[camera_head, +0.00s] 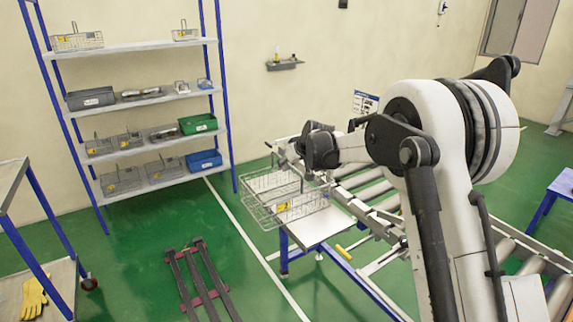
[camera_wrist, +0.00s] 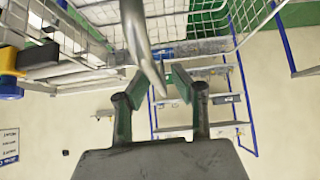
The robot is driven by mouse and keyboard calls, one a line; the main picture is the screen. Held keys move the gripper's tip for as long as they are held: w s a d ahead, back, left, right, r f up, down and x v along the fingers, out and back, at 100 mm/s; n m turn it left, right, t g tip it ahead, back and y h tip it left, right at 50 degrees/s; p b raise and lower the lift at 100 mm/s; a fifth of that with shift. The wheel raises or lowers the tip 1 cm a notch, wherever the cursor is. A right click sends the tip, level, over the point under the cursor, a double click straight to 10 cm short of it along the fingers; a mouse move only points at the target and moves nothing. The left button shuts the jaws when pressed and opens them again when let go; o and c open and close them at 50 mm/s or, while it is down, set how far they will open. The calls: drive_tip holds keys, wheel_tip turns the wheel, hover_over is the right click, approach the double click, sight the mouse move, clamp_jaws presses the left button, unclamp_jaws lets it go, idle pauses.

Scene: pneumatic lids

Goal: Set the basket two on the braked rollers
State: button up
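A wire basket (camera_head: 262,212) with a yellow label is below my gripper (camera_head: 300,174), over the left end of a white table and partly past its edge. The label is too small to read. In the wrist view the basket's wires (camera_wrist: 85,75) fill the top, and its grey handle (camera_wrist: 145,45) runs between the two fingers of my gripper (camera_wrist: 158,88). The fingers look closed on the handle, though contact is partly hidden. Rollers (camera_head: 372,188) lie behind and right of the basket, partly hidden by my arm. I cannot tell which are braked.
The white table (camera_head: 318,230) has bare space at its front right. A shelf rack (camera_head: 140,104) with several baskets and bins stands at the left. More rollers (camera_head: 528,262) are at the lower right. A dark, red-ended frame (camera_head: 197,280) lies on the green floor.

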drive_tip(key=b+v, duration=0.1)
drive_tip(key=v, duration=1.1)
drive_tip(key=shift+r, duration=0.1)
drive_tip(key=s+d+r+m+h, duration=0.1)
drive_tip(key=s+d+r, duration=0.25)
drive_tip(key=s, duration=0.35)
drive_tip(key=s+d+r+m, duration=0.1)
drive_tip(key=s+d+r, duration=0.1)
drive_tip(key=s+d, duration=0.3)
drive_tip(key=s+d+m+h, duration=0.1)
drive_tip(key=s+d, duration=0.3)
drive_tip(key=s, duration=0.8)
drive_tip(key=s+d+f+m+h, duration=0.1)
drive_tip(key=s+d, duration=0.4)
drive_tip(key=s, duration=0.7)
drive_tip(key=shift+f+m+h, duration=0.35)
drive_tip(key=shift+m+h, duration=0.05)
drive_tip(key=shift+m, duration=0.2)
drive_tip(key=shift+o, duration=0.8)
drive_tip(key=s+d+f+m, duration=0.1)
drive_tip(key=s+d+f, duration=0.1)
drive_tip(key=s, duration=0.4)
drive_tip(key=s+d+f+m+h, duration=0.1)
drive_tip(key=s+d+f, duration=0.1)
drive_tip(key=s+f, duration=0.2)
drive_tip(key=shift+s+f, duration=0.25)
drive_tip(key=shift+s, duration=0.75)
